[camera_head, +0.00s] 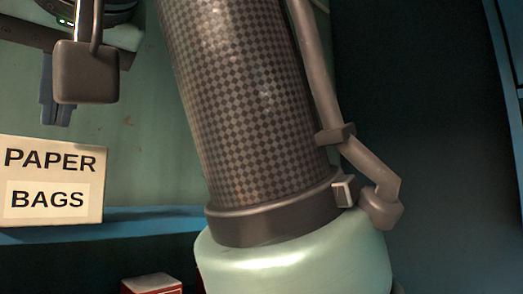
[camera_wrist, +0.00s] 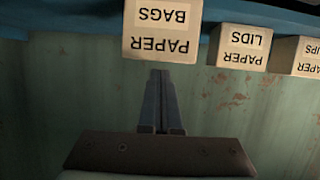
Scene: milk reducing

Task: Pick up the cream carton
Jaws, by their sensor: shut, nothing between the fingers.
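No cream carton can be made out for certain in either view. The top of a red and white box (camera_head: 151,284) shows at the bottom edge of the head view, mostly cut off, so I cannot tell what it is. My gripper (camera_wrist: 160,75) is shut and empty in the wrist view, its two blue-grey fingers side by side. It points toward a box labelled PAPER BAGS (camera_wrist: 160,32), which appears upside down there. In the head view my gripper (camera_head: 56,121) hangs above and behind that box, at upper left.
The PAPER BAGS box (camera_head: 50,182) stands by a blue shelf (camera_head: 150,222). PAPER LIDS (camera_wrist: 239,47) and another partly cut-off labelled box (camera_wrist: 300,55) stand beside it in the wrist view. My arm covers the middle of the head view. A green wall (camera_wrist: 60,100) is behind.

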